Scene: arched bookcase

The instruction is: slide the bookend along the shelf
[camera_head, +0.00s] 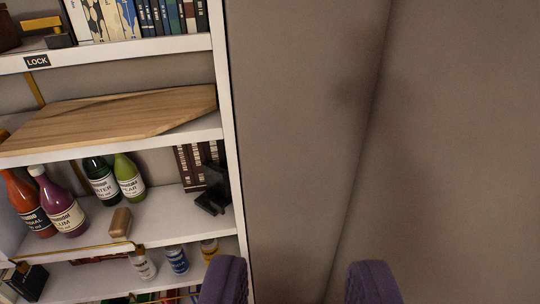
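A black angular object that looks like the bookend (212,192) stands at the right end of the shelf (165,216) that holds the bottles, close to the bookcase's right side panel. Dark brown books (187,166) stand just behind and left of it. A dark block with a yellowish top (58,38) beside the books at upper left could also be a bookend; I cannot tell. My gripper (297,282) shows two purple fingers at the bottom edge, wide apart, with nothing between them. It is right of the bookcase in the picture, apart from the black object.
Several sauce bottles (64,207) and a small tan block (120,222) stand on the same shelf. A wooden board (105,120) lies on the shelf above. Spice jars (176,260) stand below. A yellow rail (75,252) runs at lower left. A bare grey-brown wall (460,150) fills the right.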

